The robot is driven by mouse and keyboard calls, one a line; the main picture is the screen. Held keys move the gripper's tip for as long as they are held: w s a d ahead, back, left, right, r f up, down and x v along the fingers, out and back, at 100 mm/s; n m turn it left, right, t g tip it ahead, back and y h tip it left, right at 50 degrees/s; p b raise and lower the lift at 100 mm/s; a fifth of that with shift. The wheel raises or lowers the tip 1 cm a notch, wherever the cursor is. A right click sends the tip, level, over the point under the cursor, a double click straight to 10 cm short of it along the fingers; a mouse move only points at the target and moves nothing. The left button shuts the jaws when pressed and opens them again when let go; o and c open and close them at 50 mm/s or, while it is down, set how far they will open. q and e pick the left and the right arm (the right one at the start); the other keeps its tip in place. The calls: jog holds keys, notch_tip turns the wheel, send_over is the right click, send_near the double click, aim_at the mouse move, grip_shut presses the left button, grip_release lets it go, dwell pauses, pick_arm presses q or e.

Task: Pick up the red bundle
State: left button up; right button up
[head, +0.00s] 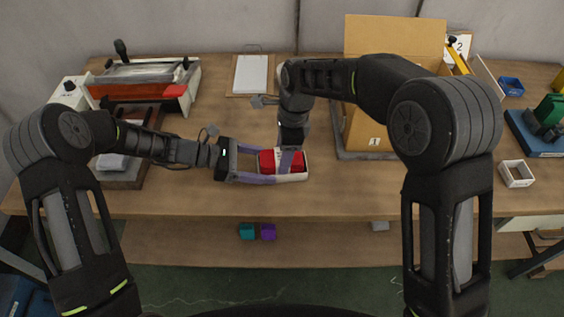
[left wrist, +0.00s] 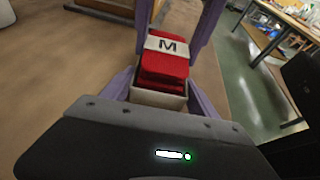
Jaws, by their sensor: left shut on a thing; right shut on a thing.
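The red bundle (head: 268,161) is a stack of folded red cloth with a white band marked M, which reads clearly in the left wrist view (left wrist: 165,65). It sits in a small white open tray (head: 293,177) near the table's front edge. My left gripper (head: 268,178) comes from the left, its purple fingers shut on the tray's sides. The bundle's bottom is hidden inside the tray, and the right fingertips are partly hidden.
A cardboard box (head: 395,30) marked 1 stands behind my right arm. A press with a red front (head: 170,90) stands at the back left. A clipboard (head: 251,74) lies at the back. An empty white tray (head: 516,174) is at the right. The table front is clear.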

grip_shut()
jog(key=shift+r, duration=0.1)
dwell(0.3)
notch_tip(320, 180, up, 10)
dwell(0.4)
dwell(0.4)
pick_arm(q)
jog(key=o, duration=1.4)
jog(key=v, duration=1.2)
